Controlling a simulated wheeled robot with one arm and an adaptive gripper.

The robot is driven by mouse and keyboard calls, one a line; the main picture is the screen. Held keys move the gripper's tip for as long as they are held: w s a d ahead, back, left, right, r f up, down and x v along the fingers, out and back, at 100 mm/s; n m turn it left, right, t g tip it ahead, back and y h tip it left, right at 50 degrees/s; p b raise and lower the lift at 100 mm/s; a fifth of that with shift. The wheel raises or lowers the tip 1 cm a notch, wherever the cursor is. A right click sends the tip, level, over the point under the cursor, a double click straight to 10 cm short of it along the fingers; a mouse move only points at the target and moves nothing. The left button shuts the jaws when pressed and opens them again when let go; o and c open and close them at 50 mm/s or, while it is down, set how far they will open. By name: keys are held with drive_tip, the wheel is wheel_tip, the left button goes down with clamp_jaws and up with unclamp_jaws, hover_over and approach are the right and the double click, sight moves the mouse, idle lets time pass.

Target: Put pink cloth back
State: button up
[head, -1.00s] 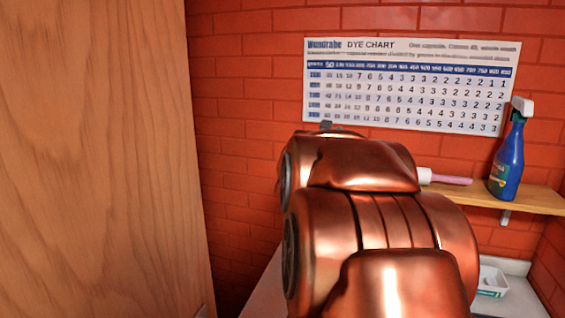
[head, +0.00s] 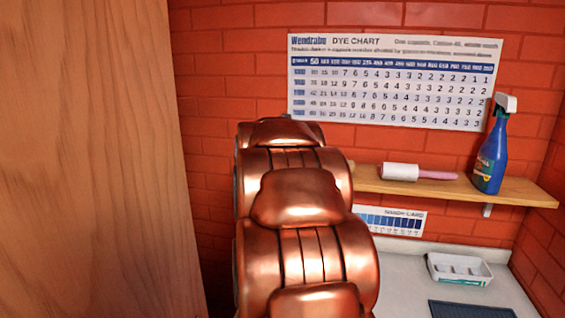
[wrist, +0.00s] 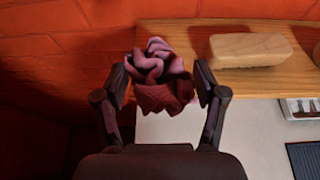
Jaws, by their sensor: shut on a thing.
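The pink cloth (wrist: 160,75) is a crumpled bundle in the wrist view, dusky pink on top and darker below. My gripper (wrist: 163,85) is shut on it, with one dark finger on each side. The cloth appears in front of the left end of a wooden shelf (wrist: 205,80); I cannot tell whether it touches the shelf. In the head view, my copper-coloured arm hides the gripper, the cloth and the left part of the shelf (head: 385,187).
A wooden block (wrist: 250,49) lies on the shelf right of the cloth. The shelf also holds a lint roller (head: 402,172) and a blue spray bottle (head: 490,155). Below are a pale counter (head: 400,270) and a white tray (head: 460,269). A wooden panel (head: 85,150) stands at left.

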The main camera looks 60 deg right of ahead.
drive_tip(key=w+d, duration=0.1)
drive_tip(key=w, duration=0.1)
drive_tip(key=w+d+p, duration=0.1)
drive_tip(key=w+d, duration=0.1)
drive_tip(key=shift+d+f, duration=0.2)
drive_tip(key=shift+d, duration=0.05)
drive_tip(key=shift+w+d+f, duration=0.15)
drive_tip(key=shift+w+d, duration=0.2)
drive_tip(key=shift+w, duration=0.1)
drive_tip(key=shift+w+d+f+b, duration=0.15)
drive_tip(key=shift+f+b, duration=0.25)
drive_tip(key=shift+f, duration=1.35)
drive_tip(key=shift+f, duration=0.15)
drive_tip(key=o, duration=0.8)
drive_tip(key=shift+r, duration=0.2)
drive_tip(key=shift+b+v, duration=0.45)
drive_tip(key=shift+v, duration=5.55)
